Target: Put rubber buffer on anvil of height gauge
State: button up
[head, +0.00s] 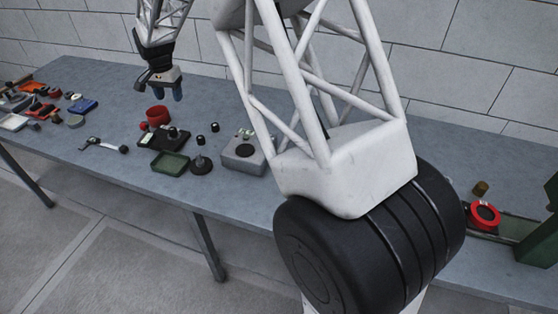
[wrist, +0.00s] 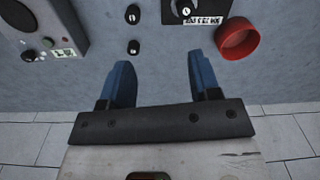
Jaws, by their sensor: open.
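My gripper (head: 165,91) hangs open and empty above the back of the bench. In the wrist view its two blue fingers (wrist: 164,84) are spread apart with bare bench between them. Two small black cylinders, which look like rubber buffers, stand apart on the bench: one in the head view (head: 200,140) and the other behind it (head: 215,127). They also show beyond the fingertips in the wrist view, one higher (wrist: 132,14) and one lower (wrist: 134,47). A dark round base with a post (head: 201,165) may be the height gauge; its anvil is too small to make out.
A black labelled unit (head: 152,138), red cup (head: 157,115), green tray (head: 170,163) and grey box (head: 244,155) surround the cylinders. Small parts (head: 40,105) crowd the left end. Bench behind the cylinders is clear.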

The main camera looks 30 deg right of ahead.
jog(key=s+d+r+n, duration=0.1)
jog(key=s+d+r, duration=0.3)
jog(key=s, duration=0.5)
jog(key=s+d+r+n+t, duration=0.1)
jog(key=s+d+r, duration=0.1)
jog(key=s+r, duration=0.5)
jog(key=s+d+r+n, duration=0.2)
jog(key=s+d+r, duration=0.1)
jog(key=s, duration=0.7)
jog(key=s+d+f+n, duration=0.1)
jog(key=s+d, duration=0.1)
jog(key=s, duration=1.2)
jog(key=s+d+f+n+t, duration=0.1)
jog(key=s+d+f+n, duration=0.1)
jog(key=s, duration=1.1)
jog(key=shift+s+d, duration=0.4)
jog(key=shift+d, duration=0.15)
